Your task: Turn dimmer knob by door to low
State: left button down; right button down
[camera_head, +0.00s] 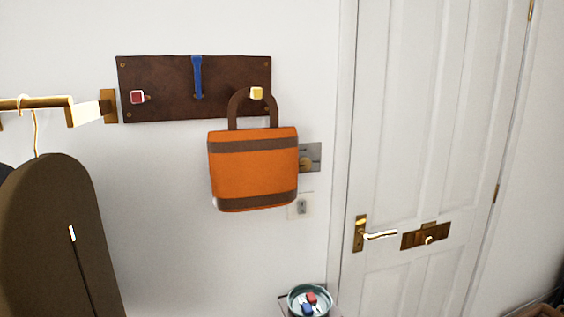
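The dimmer knob (306,164) is a round brass-coloured knob on a grey metal plate (314,151). It is on the white wall, left of the white door (400,120). An orange bag (252,165) with brown bands hangs in front and hides the left part of the plate and perhaps the knob's edge. The bag's brown handle loops over the yellow peg (257,93) of a dark brown board. The knob's setting cannot be read. Neither of my grippers is in view.
The dark board (165,85) also has a red peg (137,97) and a blue hook (197,78). A white switch plate (301,206) is below the knob. A teal bowl (296,299) with small items stands lower down. A brass rail (70,111) and dark garment (50,230) are left.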

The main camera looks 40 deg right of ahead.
aim_at(305, 164)
jog(key=z, duration=1.25)
